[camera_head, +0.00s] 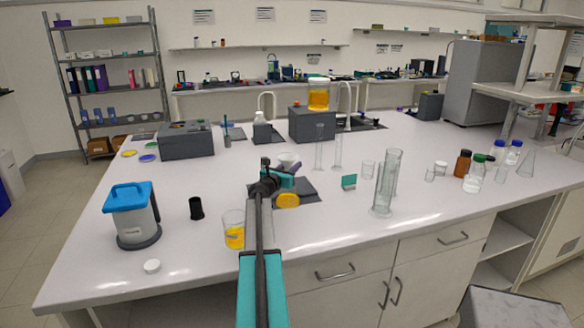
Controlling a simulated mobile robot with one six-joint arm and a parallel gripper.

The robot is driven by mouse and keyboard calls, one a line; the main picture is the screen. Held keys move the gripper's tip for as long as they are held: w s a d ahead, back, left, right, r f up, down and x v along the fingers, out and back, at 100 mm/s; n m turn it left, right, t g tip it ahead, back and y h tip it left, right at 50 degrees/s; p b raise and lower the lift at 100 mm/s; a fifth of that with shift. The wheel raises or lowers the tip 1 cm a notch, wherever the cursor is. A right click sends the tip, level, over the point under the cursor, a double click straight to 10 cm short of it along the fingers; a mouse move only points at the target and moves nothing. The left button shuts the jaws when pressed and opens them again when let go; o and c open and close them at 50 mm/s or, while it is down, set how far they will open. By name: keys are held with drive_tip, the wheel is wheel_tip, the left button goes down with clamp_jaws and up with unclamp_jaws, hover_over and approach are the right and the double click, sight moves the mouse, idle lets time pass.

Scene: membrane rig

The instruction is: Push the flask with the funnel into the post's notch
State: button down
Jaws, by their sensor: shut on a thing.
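My gripper (279,181) is over the dark mat (309,188) near the middle of the bench, seen from behind along my arm. It is shut on what appears to be the flask; the jaws and arm hide much of the hold. The flask's rounded orange-yellow bottom (287,201) shows just below the gripper, low over or on the mat; I cannot tell which. A pale and purple cup-like piece, apparently the funnel (289,162), shows just above and behind the gripper. I cannot make out the post or its notch; my arm and gripper may hide them.
A beaker of yellow liquid (234,236) stands left of my arm, near a black cup (196,208) and a blue-lidded jug (131,215). The bench front between arm and cylinders is clear.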

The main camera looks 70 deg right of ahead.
drive_tip(key=shift+w+d, duration=0.1)
drive_tip(key=shift+w, duration=0.05)
drive_tip(key=c, duration=1.3)
unclamp_jaws()
drive_tip(key=shift+o, duration=0.2)
drive_tip(key=w+a+b, duration=0.1)
drive_tip(key=a+b, duration=0.2)
drive_tip(key=a, duration=1)
drive_tip(key=shift+w+a, duration=0.15)
drive_tip(key=shift+a, duration=0.25)
drive_tip(key=shift+r, duration=0.15)
